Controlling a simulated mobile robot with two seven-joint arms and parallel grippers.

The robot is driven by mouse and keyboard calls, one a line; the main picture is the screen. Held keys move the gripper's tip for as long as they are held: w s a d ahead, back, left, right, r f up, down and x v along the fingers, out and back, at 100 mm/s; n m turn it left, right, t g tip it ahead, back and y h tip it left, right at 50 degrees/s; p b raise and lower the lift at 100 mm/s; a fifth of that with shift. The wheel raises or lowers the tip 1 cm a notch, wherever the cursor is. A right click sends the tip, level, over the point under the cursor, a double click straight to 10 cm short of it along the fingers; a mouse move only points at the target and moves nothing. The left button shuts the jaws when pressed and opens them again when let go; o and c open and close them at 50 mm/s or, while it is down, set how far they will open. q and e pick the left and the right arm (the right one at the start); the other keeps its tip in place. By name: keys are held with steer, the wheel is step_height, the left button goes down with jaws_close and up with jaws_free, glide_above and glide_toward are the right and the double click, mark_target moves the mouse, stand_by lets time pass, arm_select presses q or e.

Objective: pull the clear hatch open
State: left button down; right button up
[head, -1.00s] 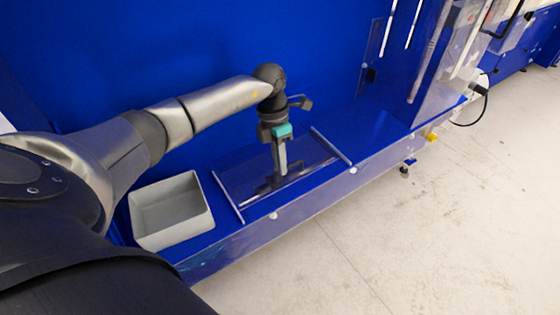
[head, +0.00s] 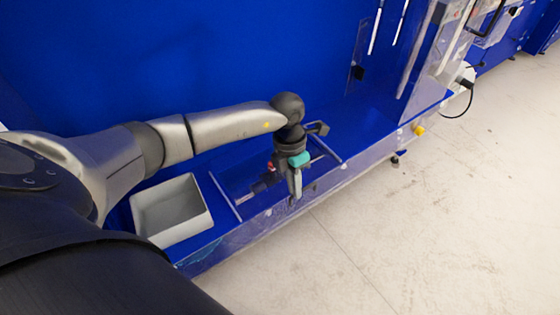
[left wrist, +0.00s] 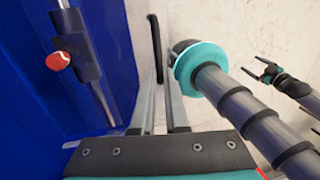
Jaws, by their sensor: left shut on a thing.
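My left gripper (head: 294,196) points down at the front edge of the blue ledge, between two pale rails. It is shut on the dark handle of the clear hatch (head: 280,209); in the left wrist view the black handle (left wrist: 155,45) stands at the fingertips. The hatch is see-through, so its outline is hard to make out. Behind the gripper, a dark part with a red tip (head: 270,167) shows between the rails; the red tip also shows in the left wrist view (left wrist: 58,61). A small black two-pronged gripper (left wrist: 262,71), seemingly my right one, shows there too; its opening is unclear.
A grey open bin (head: 172,211) stands on the ledge left of the rails. The left rail (head: 225,195) and right rail (head: 326,148) flank the hatch area. A blue wall rises behind. The pale floor (head: 400,230) in front is clear.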

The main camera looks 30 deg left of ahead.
arm_select(q)
steer(key=d, duration=0.2)
steer(key=s+d, duration=0.1)
steer(key=shift+s+d+p, duration=0.2)
steer(key=shift+d+p, duration=0.15)
steer(key=shift+d, duration=0.05)
steer(key=c, duration=0.9)
jaws_free()
steer(key=shift+a, duration=0.1)
steer(key=a+r, duration=0.1)
steer(key=r, duration=0.9)
steer(key=w+a+r+p, duration=0.1)
steer(key=r, duration=0.4)
steer(key=shift+a, duration=0.35)
